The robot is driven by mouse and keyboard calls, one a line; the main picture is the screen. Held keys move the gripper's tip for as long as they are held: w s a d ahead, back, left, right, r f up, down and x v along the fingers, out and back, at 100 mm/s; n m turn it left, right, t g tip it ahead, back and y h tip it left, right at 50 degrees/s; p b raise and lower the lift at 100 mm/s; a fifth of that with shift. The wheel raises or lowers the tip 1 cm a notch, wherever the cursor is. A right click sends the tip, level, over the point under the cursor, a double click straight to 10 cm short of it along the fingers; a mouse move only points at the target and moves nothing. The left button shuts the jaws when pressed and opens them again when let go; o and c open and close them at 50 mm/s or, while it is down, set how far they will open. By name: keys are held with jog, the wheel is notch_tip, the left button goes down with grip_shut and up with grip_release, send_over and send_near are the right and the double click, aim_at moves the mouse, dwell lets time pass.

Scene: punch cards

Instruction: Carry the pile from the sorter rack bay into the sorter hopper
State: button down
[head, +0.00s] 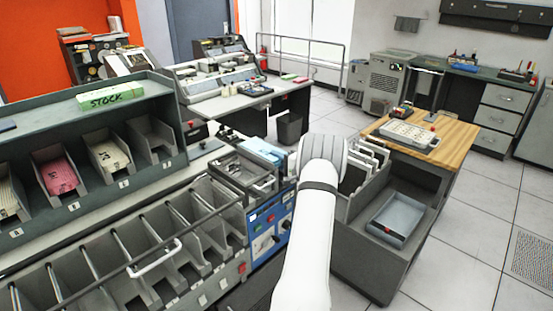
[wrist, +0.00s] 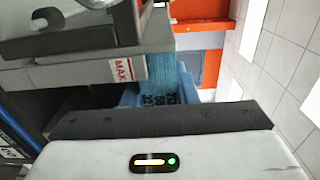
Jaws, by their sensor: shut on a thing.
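A pile of blue cards (wrist: 175,72) with dark printed marks shows in the wrist view, just beyond the dark bar of my gripper (wrist: 150,120). My gripper is shut on this pile; its fingertips are mostly hidden. A light blue stack (head: 262,151) shows in the head view just left of my arm's end, above the back of the sorter hopper (head: 238,172). The hopper's grey wall with a red MAX label (wrist: 122,70) is close beside the pile in the wrist view. I cannot tell whether they touch.
The sorter's row of grey pockets (head: 130,258) runs along the lower left. A stock rack (head: 92,125) above it holds card piles in several bays. A grey cart (head: 385,268) with an open tray (head: 398,219) stands right of my arm. Tiled floor is clear at far right.

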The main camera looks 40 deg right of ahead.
jog(key=shift+f, duration=0.35)
jog(key=shift+r, duration=0.1)
jog(key=shift+f, duration=0.6)
jog(key=shift+b, duration=0.3)
jog(key=shift+f, duration=0.55)
jog(key=shift+f+b, duration=0.1)
jog(key=shift+b, duration=0.2)
jog(key=shift+f, duration=0.5)
